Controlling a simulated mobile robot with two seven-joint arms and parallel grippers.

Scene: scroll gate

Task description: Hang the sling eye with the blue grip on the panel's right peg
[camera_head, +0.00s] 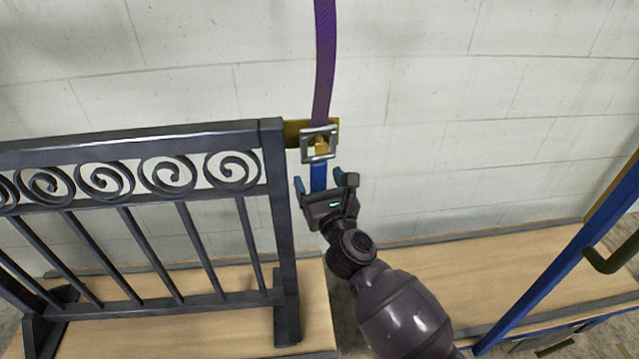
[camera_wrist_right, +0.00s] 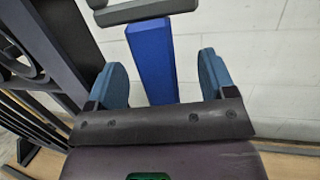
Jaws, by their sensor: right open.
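A purple sling strap (camera_head: 325,60) hangs from above in the head view. It ends in a square grey metal eye (camera_head: 305,146) at the dark panel's right post. The gold peg (camera_head: 320,147) shows inside the eye's opening, and the eye appears to sit around it. The blue grip (camera_head: 318,176) hangs below the eye. My right gripper (camera_head: 325,182) is open, with its fingers on either side of the grip. The right wrist view shows the blue grip (camera_wrist_right: 152,65) between the fingers, with gaps at both sides. My left gripper is out of view.
The dark scroll panel (camera_head: 140,132) stands left of my right gripper, close to it. A gold bracket (camera_head: 295,129) juts from its right post. A blue frame (camera_head: 570,270) with a dark green hook (camera_head: 612,258) stands at right. Open space lies between them.

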